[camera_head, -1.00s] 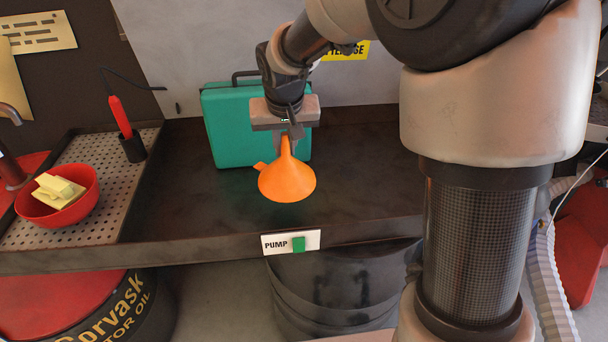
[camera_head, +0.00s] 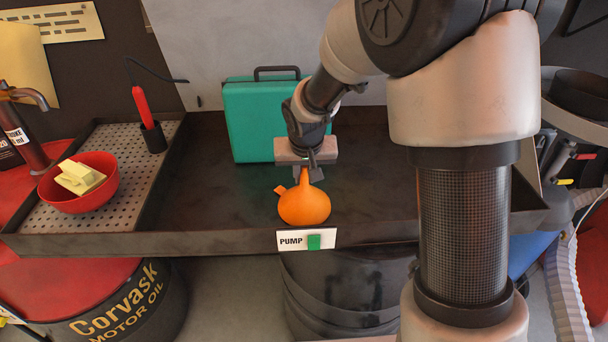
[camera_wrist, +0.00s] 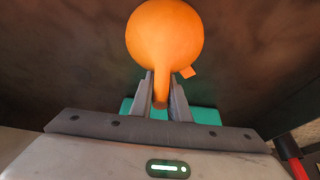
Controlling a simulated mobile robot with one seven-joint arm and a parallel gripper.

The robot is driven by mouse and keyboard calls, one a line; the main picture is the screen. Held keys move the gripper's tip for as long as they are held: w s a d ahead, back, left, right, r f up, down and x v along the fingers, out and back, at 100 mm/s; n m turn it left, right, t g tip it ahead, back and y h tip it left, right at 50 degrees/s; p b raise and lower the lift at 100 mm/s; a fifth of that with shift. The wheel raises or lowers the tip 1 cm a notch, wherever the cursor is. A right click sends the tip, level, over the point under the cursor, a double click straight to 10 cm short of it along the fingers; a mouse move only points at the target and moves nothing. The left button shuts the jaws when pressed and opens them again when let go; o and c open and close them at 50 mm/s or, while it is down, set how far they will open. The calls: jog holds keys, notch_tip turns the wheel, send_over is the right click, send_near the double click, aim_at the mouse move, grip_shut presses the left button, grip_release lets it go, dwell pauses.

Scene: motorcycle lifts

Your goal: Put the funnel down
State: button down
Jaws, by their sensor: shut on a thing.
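The orange funnel (camera_head: 304,204) is near the front edge of the dark bench tray (camera_head: 215,205) in the head view, spout up and wide mouth down. My gripper (camera_head: 304,174) is above it, shut on its spout. In the wrist view the funnel (camera_wrist: 165,38) shows with its spout between the two fingers of my gripper (camera_wrist: 160,95) and its side tab sticking out. I cannot tell whether its rim touches the tray floor.
A teal case (camera_head: 250,122) stands behind my gripper. A red bowl (camera_head: 82,184) with pale blocks sits on a perforated panel (camera_head: 140,165) at left, near a red-handled tool (camera_head: 143,108) in a black holder. A PUMP label (camera_head: 306,240) is on the front edge. Bare tray floor lies left of the funnel.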

jog(key=shift+f, duration=0.15)
jog(key=c, duration=1.7)
grip_release()
jog(key=shift+r, duration=0.4)
jog(key=p+v, duration=0.1)
jog(key=v, duration=1)
jog(key=shift+t, duration=0.5)
jog(key=s+d+r, duration=0.3)
jog(key=s, duration=0.4)
jog(key=s+d+r, duration=0.2)
jog(key=s+d, duration=0.2)
jog(key=s, duration=0.4)
jog(key=s+d+r, duration=0.3)
jog(key=s, duration=0.4)
jog(key=shift+s+d+r, duration=0.15)
jog(key=shift+s+r, duration=0.15)
jog(key=shift+s, duration=0.05)
